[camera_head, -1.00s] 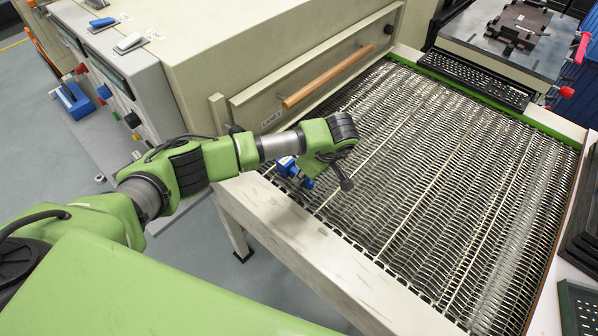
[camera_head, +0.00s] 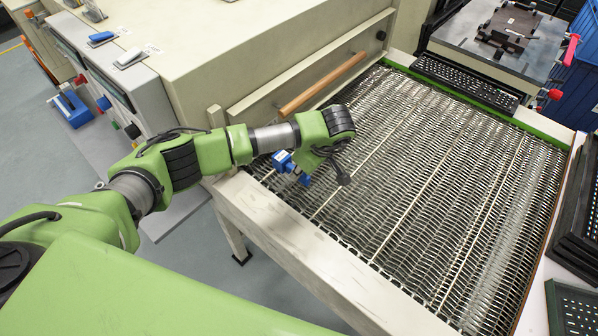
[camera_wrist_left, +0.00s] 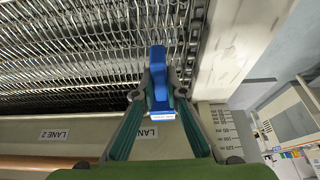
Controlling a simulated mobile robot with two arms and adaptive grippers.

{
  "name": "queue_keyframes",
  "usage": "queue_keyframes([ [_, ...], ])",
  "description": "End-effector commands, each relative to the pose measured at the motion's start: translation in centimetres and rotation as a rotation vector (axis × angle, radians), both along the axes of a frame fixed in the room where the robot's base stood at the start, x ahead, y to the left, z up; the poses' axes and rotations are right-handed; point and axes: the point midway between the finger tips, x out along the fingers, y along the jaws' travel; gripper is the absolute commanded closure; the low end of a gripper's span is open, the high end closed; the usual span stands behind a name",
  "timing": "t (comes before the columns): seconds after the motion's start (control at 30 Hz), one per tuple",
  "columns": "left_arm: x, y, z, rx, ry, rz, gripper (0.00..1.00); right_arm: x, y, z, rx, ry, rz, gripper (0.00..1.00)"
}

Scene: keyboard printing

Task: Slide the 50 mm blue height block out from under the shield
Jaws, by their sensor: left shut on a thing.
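The blue height block (camera_head: 284,162) is in the jaws of my left gripper (camera_head: 315,172) over the near left part of the belt. In the left wrist view the block (camera_wrist_left: 158,62) points out over the mesh, with a pale label at its lower end. The left gripper's two fingers (camera_wrist_left: 160,92) are shut on it from both sides. The shield (camera_head: 243,103) is the cream panel with a wooden handle; in the wrist view its lane-marked face (camera_wrist_left: 90,132) is behind the gripper. I cannot tell whether the block touches the belt. My right gripper is not in view.
The wire mesh belt (camera_head: 440,170) is bare to the right of the gripper. A cream frame rail (camera_head: 300,245) edges it at the near side. A scale is marked on the cream post (camera_wrist_left: 225,125). A perforated black strip (camera_head: 465,85) lies along the far side.

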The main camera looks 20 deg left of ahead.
Motion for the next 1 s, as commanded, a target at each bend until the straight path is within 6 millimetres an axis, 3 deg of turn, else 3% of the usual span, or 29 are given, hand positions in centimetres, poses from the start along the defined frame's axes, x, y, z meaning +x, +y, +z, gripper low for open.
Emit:
queue_keyframes([
  [0.6, 0.0, 0.0, 4.0, 0.001, -0.001, 0.0, 1.0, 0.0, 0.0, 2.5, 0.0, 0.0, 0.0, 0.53],
  [1.0, 0.0, 0.0, 4.3, 0.001, -0.001, -0.006, 1.0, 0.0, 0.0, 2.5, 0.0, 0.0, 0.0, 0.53],
])
